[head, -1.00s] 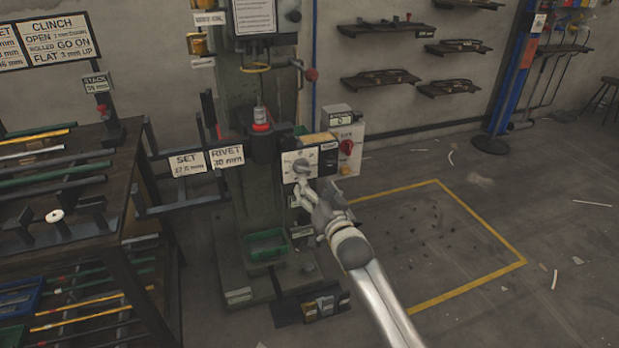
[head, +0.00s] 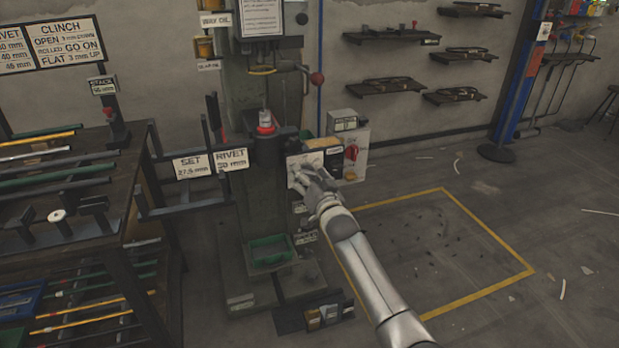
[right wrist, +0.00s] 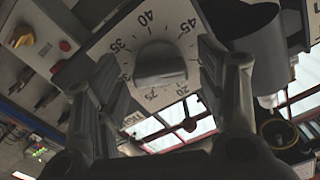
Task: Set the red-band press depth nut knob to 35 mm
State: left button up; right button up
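The red-band press (head: 264,131) stands in the middle of the head view, with a red ring on its column head. Its white dial plate (head: 301,160) is partly covered by my right gripper (head: 309,184). In the right wrist view the dark depth knob (right wrist: 160,65) sits at the centre of the dial plate (right wrist: 112,22), with numbers from 20 to 45 around it. My right gripper (right wrist: 160,72) is open, one finger on each side of the knob with visible gaps. The knob's pointer mark cannot be made out. My left gripper is not in view.
A SET sign (head: 192,166) reading about 27.5 mm and a RIVET sign (head: 231,159) stand left of the dial. A control box with a red switch (head: 351,152) is close on the right. A rod rack (head: 140,215) stands left.

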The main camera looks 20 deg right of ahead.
jog(key=c, duration=0.9)
jog(key=shift+n, duration=0.3)
